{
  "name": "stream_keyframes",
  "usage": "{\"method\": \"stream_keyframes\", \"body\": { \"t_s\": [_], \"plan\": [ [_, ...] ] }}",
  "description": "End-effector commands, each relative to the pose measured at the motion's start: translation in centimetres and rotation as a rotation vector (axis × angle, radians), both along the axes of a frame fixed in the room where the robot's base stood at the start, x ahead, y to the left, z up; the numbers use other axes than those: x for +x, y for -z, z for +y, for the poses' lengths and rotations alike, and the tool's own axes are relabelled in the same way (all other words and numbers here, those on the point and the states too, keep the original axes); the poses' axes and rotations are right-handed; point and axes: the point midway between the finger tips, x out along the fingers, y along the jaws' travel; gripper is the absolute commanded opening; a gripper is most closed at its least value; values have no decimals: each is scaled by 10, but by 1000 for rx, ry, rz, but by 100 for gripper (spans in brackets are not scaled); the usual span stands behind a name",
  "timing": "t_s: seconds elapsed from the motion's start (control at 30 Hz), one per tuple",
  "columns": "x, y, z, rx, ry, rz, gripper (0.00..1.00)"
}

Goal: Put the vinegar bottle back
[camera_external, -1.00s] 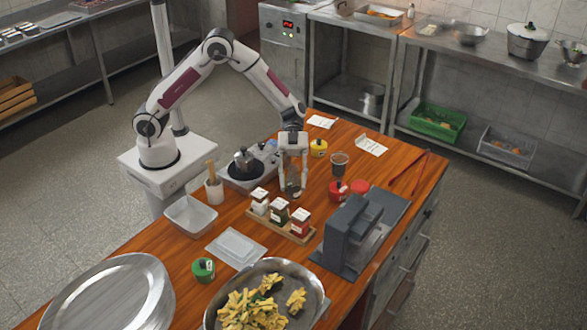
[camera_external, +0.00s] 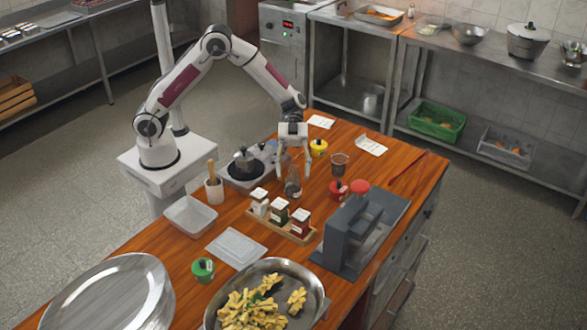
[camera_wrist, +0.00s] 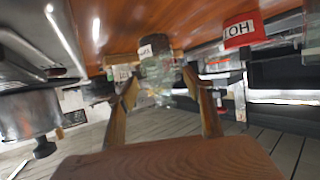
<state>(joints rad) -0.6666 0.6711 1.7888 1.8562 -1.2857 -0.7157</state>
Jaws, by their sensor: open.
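A small dark glass bottle (camera_external: 293,188), probably the vinegar bottle, stands upright on the wooden counter just behind the wooden rack (camera_external: 272,229). My gripper (camera_external: 294,173) is above it, pointing down, with its fingers spread apart. In the wrist view a clear glass bottle with a white label (camera_wrist: 158,68) shows between and beyond the open fingertips (camera_wrist: 160,82). Its label is too small to read. The rack holds three square jars with white lids.
A red-lidded jar (camera_external: 338,190), a dark cup (camera_external: 339,164) and a grey machine (camera_external: 348,232) stand to the right.

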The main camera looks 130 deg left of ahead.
Motion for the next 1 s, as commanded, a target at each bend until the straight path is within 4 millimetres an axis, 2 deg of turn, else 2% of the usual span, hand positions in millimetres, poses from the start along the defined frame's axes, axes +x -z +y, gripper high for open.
{"method": "stream_keyframes", "body": {
  "t_s": [0.3, 0.5, 0.7, 1.0],
  "plan": [
    [-27, -20, 38, 1, -2, -2, 51],
    [-40, -28, 55, 0, -1, 0, 51],
    [-46, -33, 63, -1, 0, 1, 51],
    [-46, -33, 64, -1, 0, 1, 51]
  ]
}}
